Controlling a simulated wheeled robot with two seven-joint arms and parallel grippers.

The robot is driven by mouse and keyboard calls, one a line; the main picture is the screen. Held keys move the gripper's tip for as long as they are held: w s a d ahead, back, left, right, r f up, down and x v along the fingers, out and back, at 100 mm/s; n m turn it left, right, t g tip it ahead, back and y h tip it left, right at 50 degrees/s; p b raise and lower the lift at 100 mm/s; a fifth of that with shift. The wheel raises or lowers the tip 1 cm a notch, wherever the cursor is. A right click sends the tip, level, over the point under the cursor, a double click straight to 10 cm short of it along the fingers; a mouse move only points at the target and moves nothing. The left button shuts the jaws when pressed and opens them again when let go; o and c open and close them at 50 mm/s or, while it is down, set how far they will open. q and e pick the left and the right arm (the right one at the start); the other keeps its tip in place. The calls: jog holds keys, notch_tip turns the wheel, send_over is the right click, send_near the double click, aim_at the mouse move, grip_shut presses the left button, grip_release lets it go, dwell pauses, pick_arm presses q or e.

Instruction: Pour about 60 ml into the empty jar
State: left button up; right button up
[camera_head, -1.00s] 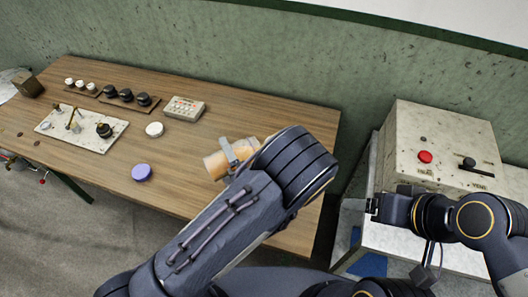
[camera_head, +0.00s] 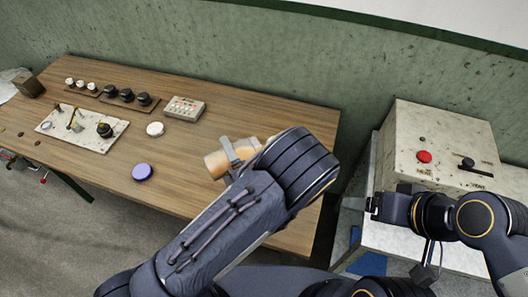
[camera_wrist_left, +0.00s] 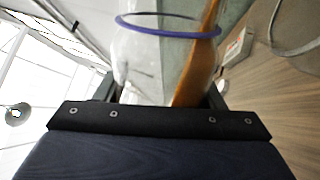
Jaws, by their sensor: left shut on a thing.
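My left gripper (camera_head: 232,154) is shut around a clear glass jar (camera_head: 216,164) with amber liquid in it, held tipped well over above the right part of the table. In the left wrist view the held jar (camera_wrist_left: 140,58) shows a purple rim, and the amber liquid (camera_wrist_left: 195,75) lies along its right side, up to and past the rim. I cannot tell whether a stream leaves it. No empty jar can be made out; my left arm hides part of the table. My right gripper (camera_head: 372,205) is away at the right; its jaw opening is unclear.
The wooden table (camera_head: 110,195) carries a purple disc (camera_head: 142,172), a white disc (camera_head: 155,129), a keypad box (camera_head: 184,108), a plate with fittings (camera_head: 75,128) and several black knobs (camera_head: 127,95). A control box (camera_head: 440,145) with a red button stands right, beyond a gap.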

dwell(0.3)
pick_arm(q)
jog(key=f+n+b, duration=0.2)
jog(key=b, duration=0.1)
jog(key=a+f+b, duration=0.1)
jog(key=shift+s+n+g+y+b, duration=0.25)
jog(key=shift+n+g+y+b, duration=0.15)
jog(key=shift+r+n+y+p, duration=0.35)
jog(key=shift+r+n, duration=0.4)
jog(key=shift+n, duration=0.25)
jog(key=shift+g, duration=0.3)
jog(key=shift+d+r+n, duration=0.15)
jog(key=shift+r+n, duration=0.05)
jog(key=shift+n, duration=1)
